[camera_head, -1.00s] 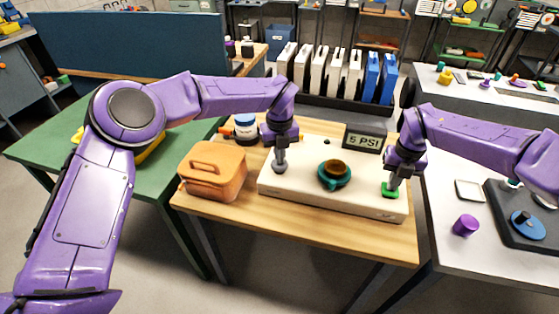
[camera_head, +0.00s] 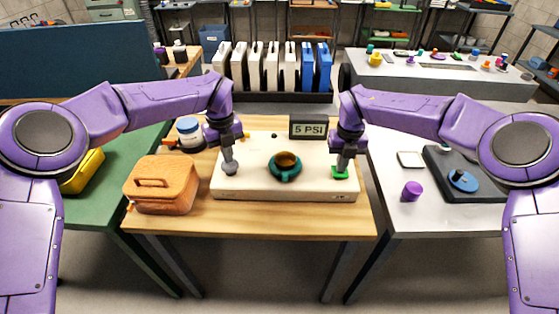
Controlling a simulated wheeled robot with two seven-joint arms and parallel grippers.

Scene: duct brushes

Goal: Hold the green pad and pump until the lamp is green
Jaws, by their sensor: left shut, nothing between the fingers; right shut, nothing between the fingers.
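A white box (camera_head: 258,187) lies on the wooden table. The green pad (camera_head: 341,175) is at its right end, and my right gripper (camera_head: 341,166) is shut with its tip down at the pad, seemingly touching it. A grey round-topped knob (camera_head: 230,169), perhaps the pump, is at the left end. My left gripper (camera_head: 228,154) is shut right above it, seemingly in contact. A teal ring-shaped part with a brown centre (camera_head: 286,165) sits between them. A display (camera_head: 309,129) behind reads 5 PSI. A small dark dome (camera_head: 273,136) at the back edge may be the lamp; it shows no green.
An orange lidded case (camera_head: 162,185) stands left of the box, with a blue-and-white jar (camera_head: 189,132) behind it. A rack of white and blue upright cases (camera_head: 270,70) stands behind. A white table (camera_head: 430,222) with a purple cylinder (camera_head: 412,191) is at right.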

